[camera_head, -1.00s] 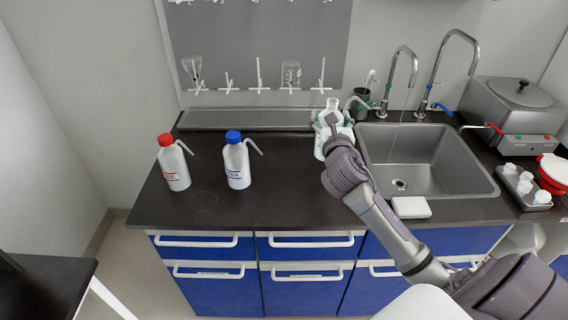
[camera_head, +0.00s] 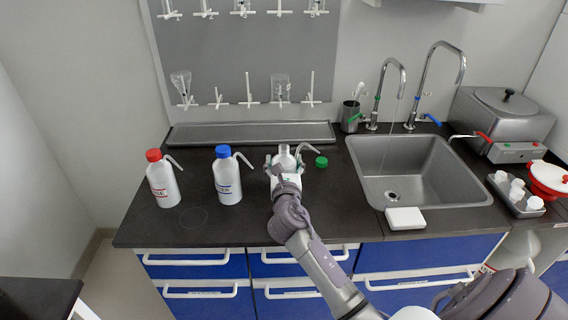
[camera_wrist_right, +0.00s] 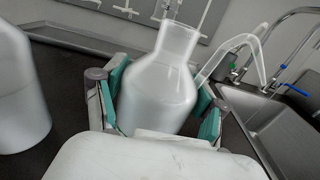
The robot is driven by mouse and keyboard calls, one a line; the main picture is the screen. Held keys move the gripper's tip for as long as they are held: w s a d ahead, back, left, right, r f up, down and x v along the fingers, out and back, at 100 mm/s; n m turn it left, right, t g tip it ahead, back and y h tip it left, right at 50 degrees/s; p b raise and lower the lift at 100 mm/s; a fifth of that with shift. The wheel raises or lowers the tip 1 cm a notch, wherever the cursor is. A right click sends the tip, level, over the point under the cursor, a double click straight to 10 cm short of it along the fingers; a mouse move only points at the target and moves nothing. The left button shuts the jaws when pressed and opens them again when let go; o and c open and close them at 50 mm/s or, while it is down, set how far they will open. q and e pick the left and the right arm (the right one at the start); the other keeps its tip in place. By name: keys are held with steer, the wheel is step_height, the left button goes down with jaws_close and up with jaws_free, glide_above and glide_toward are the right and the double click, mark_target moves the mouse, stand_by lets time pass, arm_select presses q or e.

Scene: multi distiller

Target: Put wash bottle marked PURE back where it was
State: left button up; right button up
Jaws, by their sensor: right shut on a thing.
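A white wash bottle (camera_head: 285,157) with an open, capless neck is in my right gripper (camera_head: 284,168), on or just above the counter left of the sink. The right wrist view shows the same bottle (camera_wrist_right: 158,88) between the green-padded fingers. Its label is hidden. A green cap (camera_head: 321,161) lies on the counter to its right, by a bent clear tube (camera_head: 308,148). A blue-capped wash bottle (camera_head: 228,180) and a red-capped one (camera_head: 162,184) stand upright to the left, their labels partly readable. My left gripper is not in view.
A faint circle (camera_head: 193,217) marks the counter between and in front of the capped bottles. A shallow metal tray (camera_head: 250,133) runs along the back. The sink (camera_head: 416,168) with two taps is at right; a white block (camera_head: 405,218) lies at its front edge.

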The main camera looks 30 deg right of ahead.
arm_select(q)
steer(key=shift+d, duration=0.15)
arm_select(e)
steer(key=shift+r, duration=0.15)
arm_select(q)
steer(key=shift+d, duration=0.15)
arm_select(e)
steer(key=o, duration=1.1)
steer(key=shift+f, duration=0.2)
steer(key=shift+s+r, duration=0.1)
steer(key=shift+r, duration=0.05)
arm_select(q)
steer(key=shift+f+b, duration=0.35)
arm_select(e)
steer(key=v, duration=1.2)
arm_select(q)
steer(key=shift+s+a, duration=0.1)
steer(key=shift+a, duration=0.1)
